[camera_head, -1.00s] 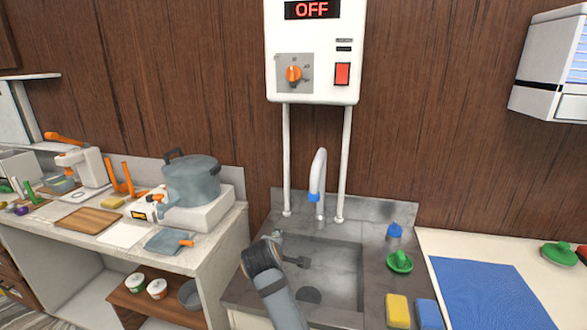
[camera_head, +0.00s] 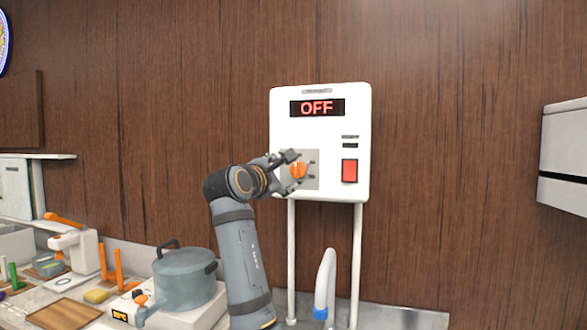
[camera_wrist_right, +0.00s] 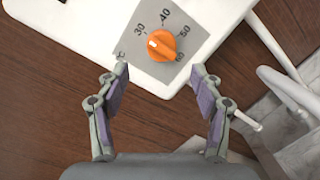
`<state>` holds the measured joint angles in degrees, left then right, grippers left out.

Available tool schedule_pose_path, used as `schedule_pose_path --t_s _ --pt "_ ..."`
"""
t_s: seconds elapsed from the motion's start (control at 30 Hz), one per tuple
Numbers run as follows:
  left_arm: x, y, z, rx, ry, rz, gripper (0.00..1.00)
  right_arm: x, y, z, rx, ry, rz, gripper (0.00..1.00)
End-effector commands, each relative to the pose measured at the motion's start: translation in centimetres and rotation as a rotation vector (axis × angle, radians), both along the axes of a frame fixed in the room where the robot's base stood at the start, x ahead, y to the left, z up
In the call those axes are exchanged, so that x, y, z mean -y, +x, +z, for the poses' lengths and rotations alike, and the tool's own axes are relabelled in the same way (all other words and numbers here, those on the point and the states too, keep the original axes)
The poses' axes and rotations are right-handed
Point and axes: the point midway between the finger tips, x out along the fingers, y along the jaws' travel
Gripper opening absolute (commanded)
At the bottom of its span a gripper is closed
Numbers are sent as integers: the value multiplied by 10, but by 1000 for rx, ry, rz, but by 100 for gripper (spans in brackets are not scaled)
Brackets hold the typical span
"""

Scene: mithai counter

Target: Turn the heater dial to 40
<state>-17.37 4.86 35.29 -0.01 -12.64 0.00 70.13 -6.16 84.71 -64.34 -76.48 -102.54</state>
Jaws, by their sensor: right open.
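The white heater (camera_head: 320,130) hangs on the wood wall, and its display (camera_head: 317,108) reads OFF. Its orange dial (camera_head: 298,170) sits on a grey plate; in the right wrist view the dial (camera_wrist_right: 163,45) shows marks 30, 40, 50 and 60. The dial's white mark is on its left side, nearer 30 than 40. My right gripper (camera_head: 287,162) is at the dial in the head view, partly covering the plate. In the wrist view my right gripper (camera_wrist_right: 160,78) is open and empty, with the dial just beyond and between its fingertips. My left gripper is not in view.
A red switch (camera_head: 349,171) is on the heater right of the dial. White pipes (camera_head: 357,250) run down from the heater behind the tap (camera_head: 325,285). A grey pot (camera_head: 185,278) stands on the left counter, below and left of my arm.

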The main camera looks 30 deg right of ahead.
Motion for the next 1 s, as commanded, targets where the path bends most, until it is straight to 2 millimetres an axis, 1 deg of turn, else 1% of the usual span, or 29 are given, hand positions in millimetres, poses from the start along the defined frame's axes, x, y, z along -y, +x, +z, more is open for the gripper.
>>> schedule_pose_path --t_s 0.03,0.2,0.3,0.43,0.7,1.0 --pt "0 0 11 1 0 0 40 11 6 5 -3 -2 -5 66" --pt "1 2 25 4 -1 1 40 39 26 4 -2 0 -3 66" --pt "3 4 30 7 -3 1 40 50 34 3 -1 1 -1 66" --pt "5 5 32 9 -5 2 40 57 39 1 0 2 0 66" --pt "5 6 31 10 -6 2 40 59 40 0 1 3 1 66" --pt "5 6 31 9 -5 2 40 59 40 0 1 2 2 26"
